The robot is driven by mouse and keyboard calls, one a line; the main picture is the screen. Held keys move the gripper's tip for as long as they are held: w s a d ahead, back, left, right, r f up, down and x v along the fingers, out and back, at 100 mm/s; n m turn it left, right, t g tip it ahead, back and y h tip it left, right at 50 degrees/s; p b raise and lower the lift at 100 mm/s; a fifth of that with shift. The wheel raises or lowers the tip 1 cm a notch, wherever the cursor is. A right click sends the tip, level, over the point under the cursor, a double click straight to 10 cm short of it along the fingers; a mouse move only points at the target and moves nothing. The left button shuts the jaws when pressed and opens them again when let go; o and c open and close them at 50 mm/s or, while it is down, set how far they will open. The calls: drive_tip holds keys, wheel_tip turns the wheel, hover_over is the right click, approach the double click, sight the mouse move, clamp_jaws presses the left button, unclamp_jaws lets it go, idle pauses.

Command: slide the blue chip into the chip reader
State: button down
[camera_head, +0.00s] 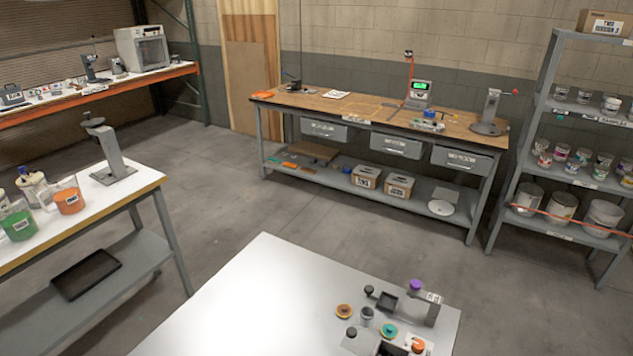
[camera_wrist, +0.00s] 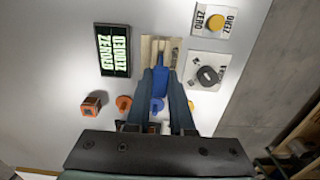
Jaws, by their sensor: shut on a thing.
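In the wrist view, my gripper (camera_wrist: 162,72) is shut on the blue chip (camera_wrist: 160,82), which shows as a narrow blue piece between the fingers. A beige plate (camera_wrist: 148,46) lies just beyond the fingertips. I cannot tell whether it is the chip reader's slot, or whether the chip touches it. Left of it is a dark display (camera_wrist: 113,50) with green letters like ZEROED. My gripper does not show clearly in the head view.
In the wrist view, a yellow ZERO button (camera_wrist: 215,22) and a black knob (camera_wrist: 208,75) sit at the right. An orange block (camera_wrist: 93,103) and an orange disc (camera_wrist: 123,102) lie at the left. In the head view, a white table (camera_head: 250,300) is mostly clear.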

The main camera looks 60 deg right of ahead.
drive_tip(key=shift+f+b, duration=1.4)
drive_tip(key=shift+f, duration=0.45)
drive_tip(key=shift+r, duration=0.2)
drive_tip(key=shift+r+p, duration=1.4)
drive_tip(key=shift+p, duration=0.3)
drive_tip(key=shift+f+b, duration=1.25)
drive_tip(key=shift+f, duration=0.35)
drive_tip(key=shift+r, duration=0.15)
drive_tip(key=shift+r+p, duration=1.45)
drive_tip(key=shift+p, duration=0.2)
drive_tip(key=shift+f+b, duration=1.2)
drive_tip(key=shift+f, duration=0.4)
